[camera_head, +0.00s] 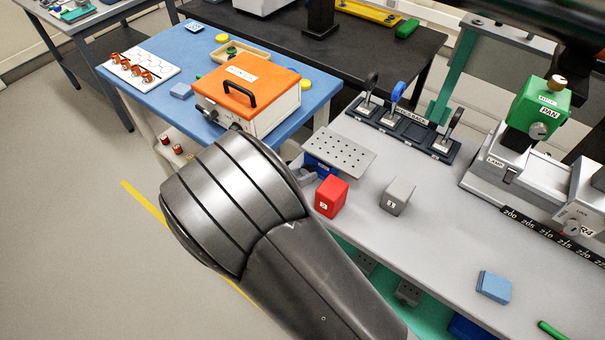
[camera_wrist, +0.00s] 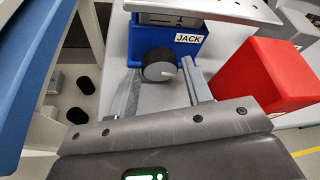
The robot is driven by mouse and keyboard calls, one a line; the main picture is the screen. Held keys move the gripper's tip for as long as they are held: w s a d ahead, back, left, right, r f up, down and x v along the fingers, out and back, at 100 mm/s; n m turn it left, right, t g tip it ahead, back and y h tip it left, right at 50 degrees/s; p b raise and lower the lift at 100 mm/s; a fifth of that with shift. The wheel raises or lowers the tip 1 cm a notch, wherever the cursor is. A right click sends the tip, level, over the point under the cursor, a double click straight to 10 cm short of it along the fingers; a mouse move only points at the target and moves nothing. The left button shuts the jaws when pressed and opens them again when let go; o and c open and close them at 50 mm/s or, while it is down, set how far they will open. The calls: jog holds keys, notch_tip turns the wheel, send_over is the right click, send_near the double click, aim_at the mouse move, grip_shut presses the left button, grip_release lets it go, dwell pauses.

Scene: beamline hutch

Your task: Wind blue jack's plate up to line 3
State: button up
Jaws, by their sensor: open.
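The blue jack (camera_wrist: 150,38) with its JACK label stands on the grey bench in the wrist view. Its perforated metal plate (camera_head: 338,152) sits low over the blue body (camera_head: 318,168) in the head view, and its edge (camera_wrist: 215,12) shows in the wrist view. A strip with dark marks shows under the plate; I cannot read the level. The jack's round dark knob (camera_wrist: 156,66) has a white pointer. My gripper (camera_wrist: 160,66) is open, with one finger on each side of the knob and gaps visible.
A red block (camera_head: 331,196) stands close beside the jack, near my right finger in the wrist view (camera_wrist: 265,72). A grey block (camera_head: 398,195) stands farther right. A blue table (camera_head: 190,45) with an orange-lidded box (camera_head: 262,78) lies beyond.

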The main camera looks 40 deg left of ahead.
jog(key=shift+w+f, duration=0.1)
jog(key=shift+w, duration=0.3)
jog(key=shift+c, duration=0.3)
jog(key=c, duration=0.6)
jog(key=shift+c, duration=0.2)
jog(key=shift+d+m+y, duration=0.2)
jog(key=shift+m+y, duration=1.3)
jog(key=shift+m, duration=0.6)
jog(key=o, duration=0.7)
